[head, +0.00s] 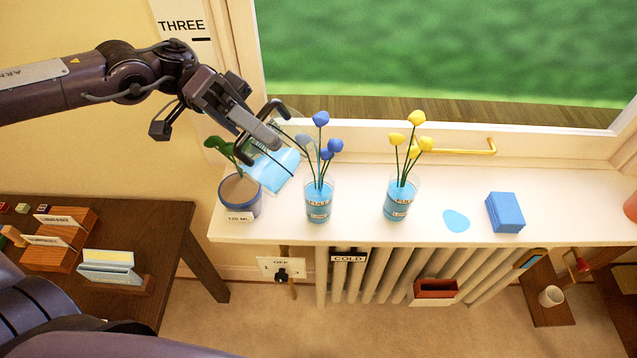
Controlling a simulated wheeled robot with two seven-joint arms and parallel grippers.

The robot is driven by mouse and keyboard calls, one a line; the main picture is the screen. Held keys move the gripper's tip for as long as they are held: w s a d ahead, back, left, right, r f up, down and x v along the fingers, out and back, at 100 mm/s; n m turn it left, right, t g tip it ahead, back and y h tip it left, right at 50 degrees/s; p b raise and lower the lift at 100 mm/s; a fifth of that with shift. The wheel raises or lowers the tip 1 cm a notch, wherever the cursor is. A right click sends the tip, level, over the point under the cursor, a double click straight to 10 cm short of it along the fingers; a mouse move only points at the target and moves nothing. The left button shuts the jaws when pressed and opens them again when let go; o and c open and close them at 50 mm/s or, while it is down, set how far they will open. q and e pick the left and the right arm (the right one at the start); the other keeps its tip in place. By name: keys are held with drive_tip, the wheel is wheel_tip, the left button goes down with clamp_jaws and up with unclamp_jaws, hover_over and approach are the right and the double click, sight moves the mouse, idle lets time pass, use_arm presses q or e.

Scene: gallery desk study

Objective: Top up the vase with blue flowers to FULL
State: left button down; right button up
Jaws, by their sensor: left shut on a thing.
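My left gripper (268,128) is shut on a clear jug (278,165) of light-blue water, at its handle side. The jug is tilted above the windowsill, between the blue pot and the vase with blue flowers, close to that vase. The vase with blue flowers (319,208) is a clear glass standing upright on the sill, with FULL and LOW labels and blue water inside. Its exact water level is hard to read, and no falling stream is clear. My right gripper is not in view.
A similar vase with yellow flowers (401,204) stands to the right. A flat light-blue patch (456,220) and a blue stack (505,212) lie on the sill (560,205). The window handle (470,151) sticks out behind.

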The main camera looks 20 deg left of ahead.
sight(254, 173)
use_arm(q)
drive_tip(key=f+b, duration=0.1)
drive_tip(key=s+f+m+b, duration=0.1)
drive_tip(key=f+m+b, duration=0.1)
drive_tip(key=shift+s+a+f+t+h+b, duration=0.1)
drive_tip(key=shift+s+a+t+h+b, duration=0.2)
drive_tip(key=shift+a+b, duration=0.1)
drive_tip(key=shift+s+a+f+m, duration=0.15)
drive_tip(key=shift+s+f+m, duration=0.15)
drive_tip(key=shift+s+m, duration=0.15)
drive_tip(key=shift+w, duration=0.1)
